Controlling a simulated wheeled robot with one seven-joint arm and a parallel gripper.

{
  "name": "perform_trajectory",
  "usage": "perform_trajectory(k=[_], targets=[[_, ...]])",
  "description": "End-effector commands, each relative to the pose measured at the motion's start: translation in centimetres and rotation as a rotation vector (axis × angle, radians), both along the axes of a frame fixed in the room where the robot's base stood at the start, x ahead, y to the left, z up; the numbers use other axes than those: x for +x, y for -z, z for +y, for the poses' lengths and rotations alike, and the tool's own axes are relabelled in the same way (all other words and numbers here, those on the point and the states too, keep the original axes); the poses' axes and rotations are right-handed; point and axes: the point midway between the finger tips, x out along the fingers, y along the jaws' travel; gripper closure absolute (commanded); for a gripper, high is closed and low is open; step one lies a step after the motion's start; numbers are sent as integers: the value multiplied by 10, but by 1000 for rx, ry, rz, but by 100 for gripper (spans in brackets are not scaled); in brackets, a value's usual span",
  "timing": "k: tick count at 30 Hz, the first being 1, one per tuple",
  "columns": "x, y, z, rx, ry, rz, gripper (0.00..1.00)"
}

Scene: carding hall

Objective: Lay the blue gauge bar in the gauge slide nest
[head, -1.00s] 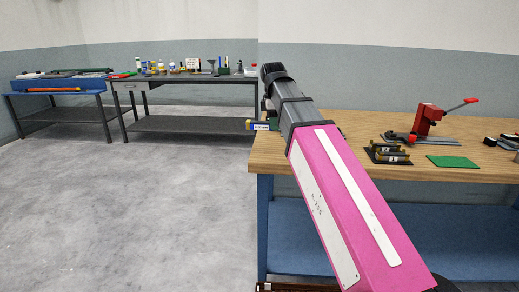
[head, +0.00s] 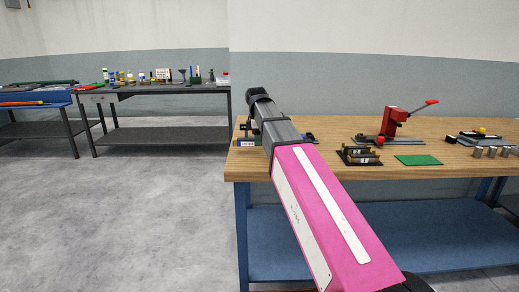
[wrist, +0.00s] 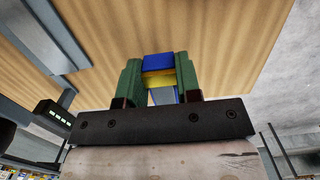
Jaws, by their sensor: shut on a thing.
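The blue gauge bar (wrist: 158,62) shows in the wrist view as a blue block with a yellow band, between the green fingers of my gripper (wrist: 160,78). My gripper is shut on it. I cannot tell for certain which fixture is the gauge slide nest. A flat fixture with a yellow piece (head: 482,131) at the bench's right may be it.
A red lever press (head: 392,122) stands towards the back of the bench. In front are a black holder with brass cylinders (head: 345,160) and a green mat (head: 417,160). Several grey metal blocks (head: 478,152) stand at the right. Cluttered benches line the far left; the floor is open.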

Motion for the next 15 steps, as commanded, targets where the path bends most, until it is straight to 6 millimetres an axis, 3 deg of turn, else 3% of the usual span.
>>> perform_trajectory(k=[9, 15], targets=[[-1, 34, 0, 0, -1, 1, 100], [0, 39, 0, 1, 0, -1, 100]])
